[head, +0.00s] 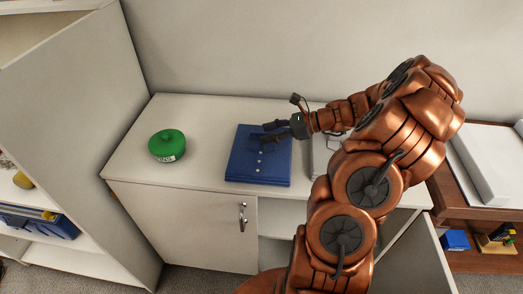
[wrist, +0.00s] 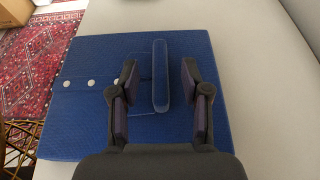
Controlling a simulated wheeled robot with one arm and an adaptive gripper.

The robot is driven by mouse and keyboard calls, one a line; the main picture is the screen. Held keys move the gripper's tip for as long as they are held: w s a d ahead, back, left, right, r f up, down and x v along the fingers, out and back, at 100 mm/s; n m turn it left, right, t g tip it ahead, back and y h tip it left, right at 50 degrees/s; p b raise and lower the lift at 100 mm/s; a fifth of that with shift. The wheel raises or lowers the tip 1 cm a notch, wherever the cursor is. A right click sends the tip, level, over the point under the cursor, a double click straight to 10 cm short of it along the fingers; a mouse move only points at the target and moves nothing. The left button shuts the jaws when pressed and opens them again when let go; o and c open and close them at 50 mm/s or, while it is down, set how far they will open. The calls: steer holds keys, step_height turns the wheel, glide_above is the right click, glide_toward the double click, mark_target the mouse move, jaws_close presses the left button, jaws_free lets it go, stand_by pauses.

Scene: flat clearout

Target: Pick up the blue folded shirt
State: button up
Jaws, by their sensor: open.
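The blue folded shirt (head: 262,167) lies flat on the white cabinet top in the head view, with a row of pale buttons. In the wrist view the shirt (wrist: 80,60) fills the middle, and a raised blue strip (wrist: 160,75) stands up from it between my fingers. My gripper (head: 270,132) reaches in from the right over the back part of the shirt. In the wrist view my gripper (wrist: 158,85) is open, with one finger on each side of the strip and visible gaps to it. I cannot tell how high the fingertips are above the cloth.
A green round container (head: 167,145) with a label stands left of the shirt on the white cabinet top (head: 205,125). A tall shelf unit (head: 80,120) rises at the left. A grey item (head: 322,155) lies right of the shirt, partly behind my arm. A wall runs behind.

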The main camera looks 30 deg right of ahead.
steer(key=shift+x, duration=1.25)
steer(key=shift+r, duration=0.1)
jaws_close()
